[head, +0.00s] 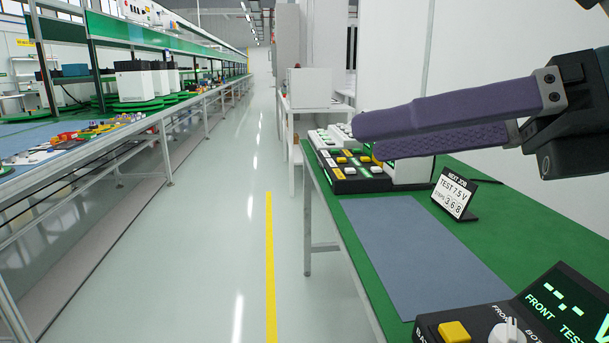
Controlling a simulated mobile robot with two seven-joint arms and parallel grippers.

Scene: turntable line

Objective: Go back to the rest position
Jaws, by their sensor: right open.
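My right gripper (362,137) comes in from the right edge, with two long purple fingers pointing left. It is open and empty, held in the air above the green table (510,215) on the right. Its fingers pass in front of a white box-shaped thing behind them and hide part of it. My left gripper is not in view.
A long workbench (165,120) runs along the left. The aisle floor (225,220) between is clear.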

